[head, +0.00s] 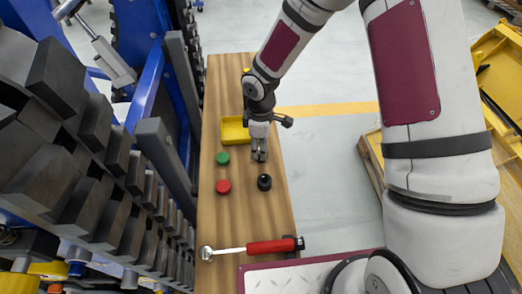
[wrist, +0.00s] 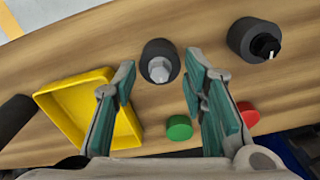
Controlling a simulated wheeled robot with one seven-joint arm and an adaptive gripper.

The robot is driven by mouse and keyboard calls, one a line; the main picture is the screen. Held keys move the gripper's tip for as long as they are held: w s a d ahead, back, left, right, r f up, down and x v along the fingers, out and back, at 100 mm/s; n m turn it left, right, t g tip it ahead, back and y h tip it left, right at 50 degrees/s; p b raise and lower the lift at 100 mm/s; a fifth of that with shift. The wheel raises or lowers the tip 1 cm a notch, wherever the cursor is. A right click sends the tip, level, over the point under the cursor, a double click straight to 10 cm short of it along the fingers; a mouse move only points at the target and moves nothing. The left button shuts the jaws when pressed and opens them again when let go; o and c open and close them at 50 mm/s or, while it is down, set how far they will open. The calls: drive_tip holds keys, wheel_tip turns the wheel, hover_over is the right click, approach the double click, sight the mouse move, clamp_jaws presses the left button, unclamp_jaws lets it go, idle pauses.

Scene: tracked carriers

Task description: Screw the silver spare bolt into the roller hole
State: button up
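The silver bolt (wrist: 161,69) shows its hex head at the top of a dark round holder (wrist: 158,52) standing on the wooden bench. My gripper (wrist: 158,88) is open and empty in the wrist view, its green-padded fingers spread left and right. The bolt head lies in the gap between them, touching neither finger. In the head view my gripper (head: 259,157) points down over the bench and hides the bolt. The tracked carrier (head: 88,130) stands at the left of the head view. I cannot make out the roller hole.
A second dark holder (head: 264,182) with a black piece, a green button (head: 222,158) and a red button (head: 223,186) stand near my gripper. A yellow tray (head: 235,131) sits beyond. A red-handled wrench (head: 268,246) lies across the near bench.

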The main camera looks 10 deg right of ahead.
clamp_jaws()
idle(0.3)
